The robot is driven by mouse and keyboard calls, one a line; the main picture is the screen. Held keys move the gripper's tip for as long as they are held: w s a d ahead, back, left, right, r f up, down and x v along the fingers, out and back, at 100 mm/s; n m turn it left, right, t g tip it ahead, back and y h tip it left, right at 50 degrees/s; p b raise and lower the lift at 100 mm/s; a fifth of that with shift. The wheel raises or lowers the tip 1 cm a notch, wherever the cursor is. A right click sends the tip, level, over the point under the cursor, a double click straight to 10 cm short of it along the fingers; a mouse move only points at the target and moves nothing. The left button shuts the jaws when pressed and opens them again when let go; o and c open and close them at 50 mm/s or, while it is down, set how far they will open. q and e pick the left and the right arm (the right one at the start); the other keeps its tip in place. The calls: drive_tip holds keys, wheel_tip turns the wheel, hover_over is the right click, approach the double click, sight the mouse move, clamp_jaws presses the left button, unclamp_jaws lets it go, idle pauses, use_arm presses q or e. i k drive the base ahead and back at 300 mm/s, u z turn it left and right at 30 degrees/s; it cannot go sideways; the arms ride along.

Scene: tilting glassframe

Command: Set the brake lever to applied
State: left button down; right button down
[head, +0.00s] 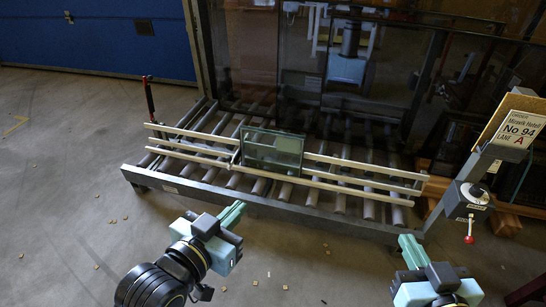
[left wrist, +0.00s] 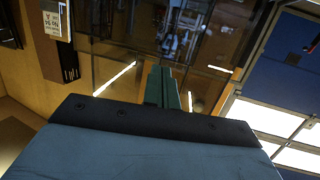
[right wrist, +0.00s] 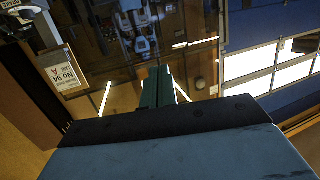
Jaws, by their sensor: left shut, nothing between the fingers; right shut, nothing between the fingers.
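A lever with a red knob (head: 468,238) hangs downward from a round dial (head: 475,194) on a grey post at the right of the head view. Small labels sit above and below the dial; I cannot read them there. Part of the dial housing shows at the top left corner of the right wrist view (right wrist: 22,10). My right gripper (head: 410,246) is shut and empty, left of the red knob and apart from it. My left gripper (head: 234,213) is shut and empty, in front of the roller conveyor and far from the lever.
The roller conveyor (head: 240,198) with pale rails spans the middle and carries a glass pane (head: 272,150). A black upright with a red part (head: 149,97) stands at its left end. A sign (head: 521,131) tops the post. Small chips lie on the open floor.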

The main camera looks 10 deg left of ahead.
sight(469, 240)
drive_tip(key=z, duration=1.3)
drive_tip(key=k, duration=0.55)
drive_tip(key=z, duration=0.5)
drive_tip(key=i, duration=1.75)
drive_tip(key=u, duration=0.6)
